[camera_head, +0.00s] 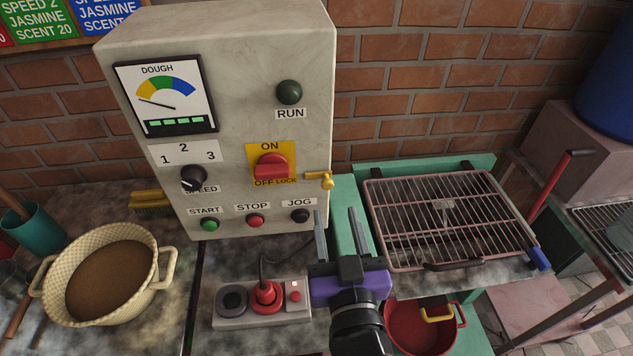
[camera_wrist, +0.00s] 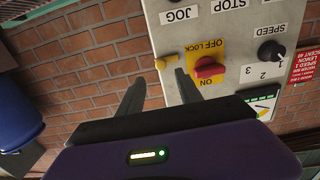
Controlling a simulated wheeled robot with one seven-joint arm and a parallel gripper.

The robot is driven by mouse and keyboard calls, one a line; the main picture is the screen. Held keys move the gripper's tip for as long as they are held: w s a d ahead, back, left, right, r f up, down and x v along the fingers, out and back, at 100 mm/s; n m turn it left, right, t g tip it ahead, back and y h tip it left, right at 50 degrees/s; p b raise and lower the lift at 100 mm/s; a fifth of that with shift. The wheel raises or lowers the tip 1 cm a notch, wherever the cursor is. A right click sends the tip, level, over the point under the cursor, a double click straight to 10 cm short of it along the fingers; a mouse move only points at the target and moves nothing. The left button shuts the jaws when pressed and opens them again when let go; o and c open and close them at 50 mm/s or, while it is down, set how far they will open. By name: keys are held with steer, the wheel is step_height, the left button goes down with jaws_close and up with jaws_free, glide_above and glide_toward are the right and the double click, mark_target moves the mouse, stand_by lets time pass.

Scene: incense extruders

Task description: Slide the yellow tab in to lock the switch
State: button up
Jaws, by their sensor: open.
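The yellow tab (camera_head: 322,180) sticks out past the right edge of the control box front, level with the OFF LOCK label. It also shows in the wrist view (camera_wrist: 166,61). The red switch (camera_head: 271,167) sits on a yellow plate marked ON above and OFF LOCK below; it also shows in the wrist view (camera_wrist: 208,68). There is a gap between tab and switch. My gripper (camera_head: 337,214) is open and empty, below the tab in the head view. In the upside-down wrist view its fingertips (camera_wrist: 160,76) appear near the tab; contact cannot be told.
The grey control box (camera_head: 240,110) also carries a speed knob (camera_head: 193,177) and several buttons. A socket strip (camera_head: 235,317) with a red plug lies below. A wire rack (camera_head: 445,215) stands to the right, a basket (camera_head: 60,250) to the left. A brick wall is behind.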

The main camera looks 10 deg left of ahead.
mark_target(328, 186)
steer(key=p+x, duration=0.2)
steer(key=x, duration=0.4)
steer(key=shift+w+a+r, duration=0.1)
steer(key=shift+w+a, duration=0.1)
steer(key=shift+w, duration=0.05)
steer(key=shift+w+a, duration=0.15)
steer(key=shift+w, duration=0.4)
jaws_close()
stand_by(0.8)
